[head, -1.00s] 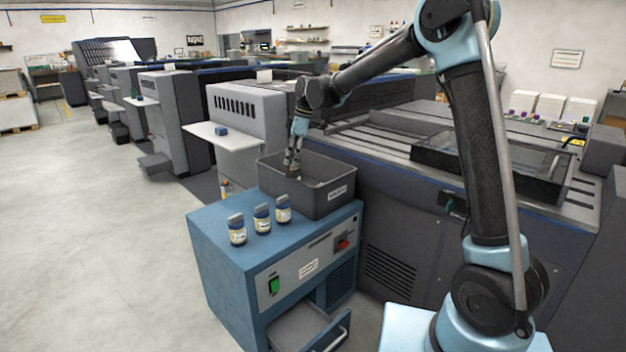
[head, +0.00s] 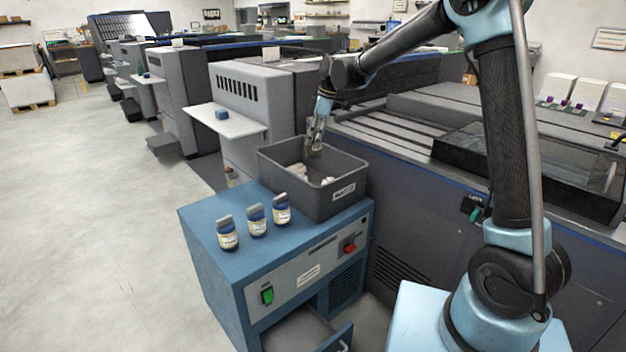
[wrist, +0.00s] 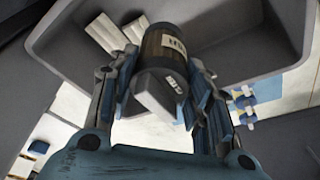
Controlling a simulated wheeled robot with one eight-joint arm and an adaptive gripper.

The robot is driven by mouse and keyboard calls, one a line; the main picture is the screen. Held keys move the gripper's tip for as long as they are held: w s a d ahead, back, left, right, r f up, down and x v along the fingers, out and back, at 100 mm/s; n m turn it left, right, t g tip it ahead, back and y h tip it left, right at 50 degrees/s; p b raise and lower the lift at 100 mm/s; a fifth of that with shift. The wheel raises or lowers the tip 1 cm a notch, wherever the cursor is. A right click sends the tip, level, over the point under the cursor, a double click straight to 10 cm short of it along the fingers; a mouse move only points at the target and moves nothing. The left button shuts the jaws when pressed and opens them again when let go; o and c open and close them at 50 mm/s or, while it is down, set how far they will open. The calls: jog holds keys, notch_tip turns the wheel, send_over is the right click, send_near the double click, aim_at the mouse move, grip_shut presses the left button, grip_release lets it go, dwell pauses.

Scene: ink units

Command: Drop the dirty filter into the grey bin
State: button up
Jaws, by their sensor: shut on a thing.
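My gripper (head: 316,143) is above the grey bin (head: 317,204), over its far part. In the wrist view my gripper (wrist: 168,84) is shut on the dirty filter (wrist: 160,45), a dark brown cylinder with a pale label and a grey cap-like end. The filter lies tilted between the fingers, with the bin (wrist: 225,62) behind and below it. In the head view the filter is small and hard to make out at the fingertips. The bin is an open box with a white label on its front, standing on the blue cabinet (head: 215,235).
Pale pieces (head: 299,171) lie in the bin. Three labelled bottles, including one at the left (head: 227,233), stand on the cabinet left of the bin. An open drawer (head: 305,333) sticks out below. A large printing press (head: 410,240) stands to the right.

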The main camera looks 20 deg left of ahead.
jog(key=shift+d+x, duration=0.2)
jog(key=shift+x, duration=0.85)
jog(key=shift+d+x, duration=0.2)
jog(key=shift+x, duration=0.8)
jog(key=shift+f, duration=0.15)
jog(key=o, duration=1.2)
jog(key=v, duration=1.2)
